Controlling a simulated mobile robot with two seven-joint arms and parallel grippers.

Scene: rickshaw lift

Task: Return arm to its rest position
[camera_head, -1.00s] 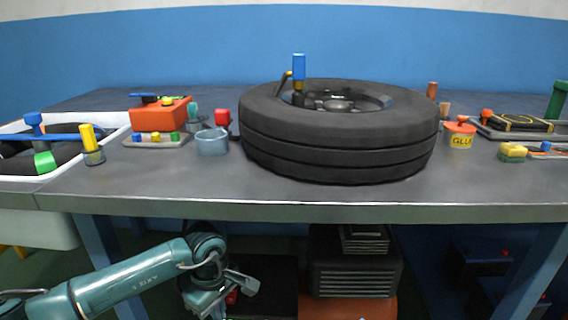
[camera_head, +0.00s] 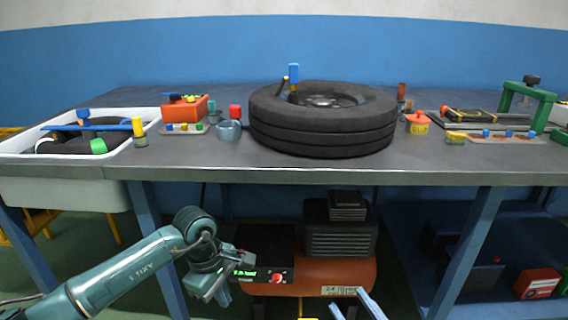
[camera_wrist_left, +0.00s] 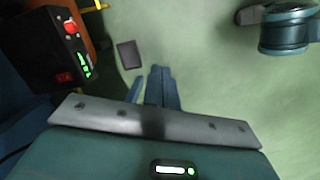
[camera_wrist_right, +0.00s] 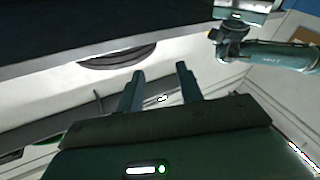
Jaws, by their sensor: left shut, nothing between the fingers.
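My left arm reaches in from the lower left in the head view. Its gripper (camera_head: 228,284) is in front of the table, below the tabletop edge, beside the compressor. In the left wrist view its fingers (camera_wrist_left: 160,70) are together with nothing between them, above the green floor. My right gripper (camera_head: 358,302) shows only by its blue-grey finger tips at the bottom edge of the head view. In the right wrist view its two fingers (camera_wrist_right: 160,74) stand apart with nothing between them. Neither gripper touches the table or its objects.
The metal table (camera_head: 230,174) carries a large tire (camera_head: 325,135), a white basin (camera_head: 60,165) at left and several small items. An orange compressor (camera_head: 330,275) and a control box (camera_head: 262,265) with a red knob stand under it.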

